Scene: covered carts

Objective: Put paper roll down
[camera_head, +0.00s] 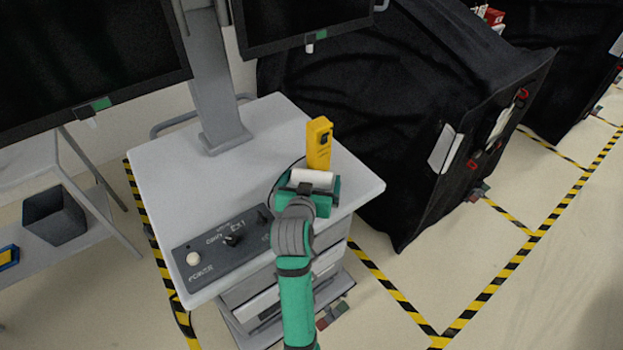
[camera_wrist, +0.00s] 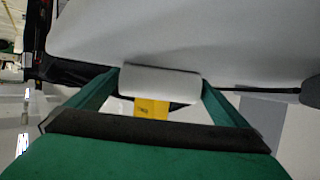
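The white paper roll (camera_head: 312,178) is at my gripper (camera_head: 308,188), over the right part of the grey cart top (camera_head: 190,185). In the wrist view the roll (camera_wrist: 160,83) lies crosswise between the two green fingers (camera_wrist: 160,90), with a fingertip at each end. The gripper looks shut on it. Whether the roll touches the cart top cannot be told.
A yellow handheld device (camera_head: 319,145) stands just behind the roll. A control panel (camera_head: 225,245) with knobs is at the cart's front left. A monitor post (camera_head: 215,85) rises at the back. A black covered cart (camera_head: 350,90) is to the right. The cart top's left middle is clear.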

